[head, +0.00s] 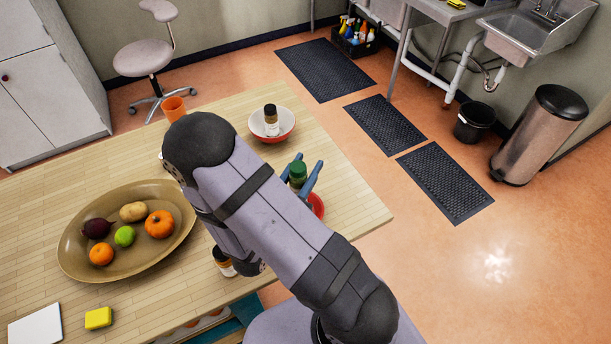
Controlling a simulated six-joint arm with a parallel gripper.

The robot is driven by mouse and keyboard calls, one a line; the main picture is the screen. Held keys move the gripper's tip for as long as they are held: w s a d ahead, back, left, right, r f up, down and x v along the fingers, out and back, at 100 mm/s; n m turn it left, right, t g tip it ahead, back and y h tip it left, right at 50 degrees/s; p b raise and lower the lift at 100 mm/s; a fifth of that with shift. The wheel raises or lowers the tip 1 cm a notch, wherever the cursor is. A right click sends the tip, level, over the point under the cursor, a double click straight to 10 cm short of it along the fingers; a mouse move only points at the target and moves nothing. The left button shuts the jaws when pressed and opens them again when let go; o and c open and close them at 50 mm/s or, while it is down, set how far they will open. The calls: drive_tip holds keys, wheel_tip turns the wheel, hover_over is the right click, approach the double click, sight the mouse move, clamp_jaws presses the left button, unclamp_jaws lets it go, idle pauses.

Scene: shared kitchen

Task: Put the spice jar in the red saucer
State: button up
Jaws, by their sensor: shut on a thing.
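My gripper (305,176) has blue fingers and is shut on a green-capped spice jar (298,169). The jar looks upright; its lower part is mostly hidden by the fingers and my arm. The red saucer (318,205) shows only as a strip of rim to the lower right of the jar, near the table's right edge. My arm hides the rest of it. I cannot tell whether the jar is over the saucer or touches it.
A red-and-white bowl (289,128) holds a dark-capped jar (271,120). An orange cup (173,108) stands at the back. A brown platter (75,247) holds produce. Another jar (224,264), a yellow sponge (98,318) and a white board (35,323) are near the front edge.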

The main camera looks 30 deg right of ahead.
drive_tip(key=shift+f, duration=1.9)
drive_tip(key=shift+f, duration=0.1)
drive_tip(key=o, duration=1.2)
drive_tip(key=b+v, duration=0.1)
drive_tip(key=v, duration=0.2)
drive_tip(key=b+v, duration=0.1)
drive_tip(key=v, duration=0.3)
drive_tip(key=shift+s+a+r, duration=0.2)
